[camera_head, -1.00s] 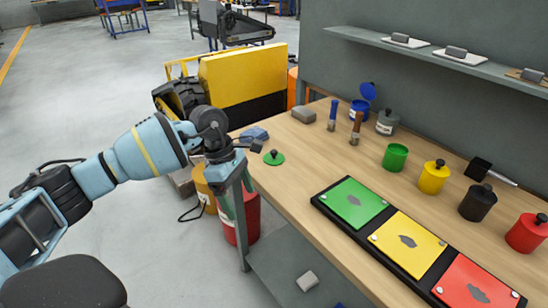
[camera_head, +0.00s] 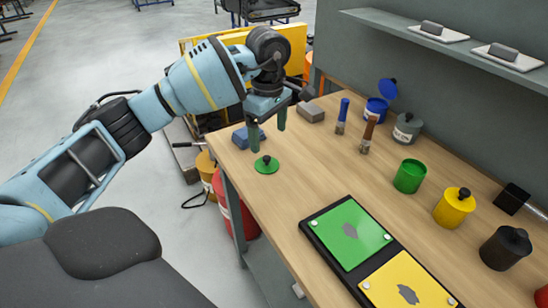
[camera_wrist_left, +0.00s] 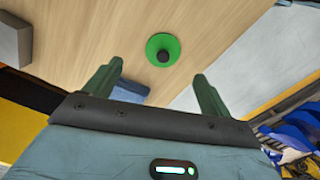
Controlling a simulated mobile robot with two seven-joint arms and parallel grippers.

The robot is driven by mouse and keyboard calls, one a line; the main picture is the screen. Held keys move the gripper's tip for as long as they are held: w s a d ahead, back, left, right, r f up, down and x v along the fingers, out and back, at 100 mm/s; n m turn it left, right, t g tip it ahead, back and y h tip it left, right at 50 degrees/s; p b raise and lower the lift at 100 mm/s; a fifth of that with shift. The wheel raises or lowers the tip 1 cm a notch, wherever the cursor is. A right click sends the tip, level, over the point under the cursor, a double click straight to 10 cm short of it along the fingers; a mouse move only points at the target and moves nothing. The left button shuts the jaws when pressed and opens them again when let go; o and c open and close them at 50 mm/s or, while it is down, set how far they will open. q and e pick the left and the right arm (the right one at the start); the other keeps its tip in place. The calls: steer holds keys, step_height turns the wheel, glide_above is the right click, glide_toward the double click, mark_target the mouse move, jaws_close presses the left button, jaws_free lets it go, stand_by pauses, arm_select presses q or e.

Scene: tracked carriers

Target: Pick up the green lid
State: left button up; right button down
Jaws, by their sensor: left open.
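The green lid (camera_head: 267,165) lies flat on the wooden workbench near its left edge, with a black knob on top. It also shows in the left wrist view (camera_wrist_left: 158,43), ahead of the two fingers. My left gripper (camera_head: 268,136) is open and empty, above the bench and close to the lid, with its fingers pointing down. The fingers also show apart in the left wrist view (camera_wrist_left: 157,82). An open green can (camera_head: 409,176) stands on the bench to the right. My right gripper is not in view.
A blue block (camera_head: 247,137) lies just behind the lid and a grey block (camera_head: 310,112) further back. Two brushes (camera_head: 341,116) stand nearby. Green and yellow panels (camera_head: 347,232) lie in front. The bench between lid and green can is clear.

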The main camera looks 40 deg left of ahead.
mark_target(266, 157)
arm_select(q)
steer(key=shift+s, duration=0.25)
steer(key=shift+s+f, duration=0.15)
steer(key=shift+f, duration=0.1)
step_height(266, 157, down, 2)
steer(key=shift+a+f, duration=0.2)
steer(key=shift+f, duration=2.35)
steer(key=c, duration=1.1)
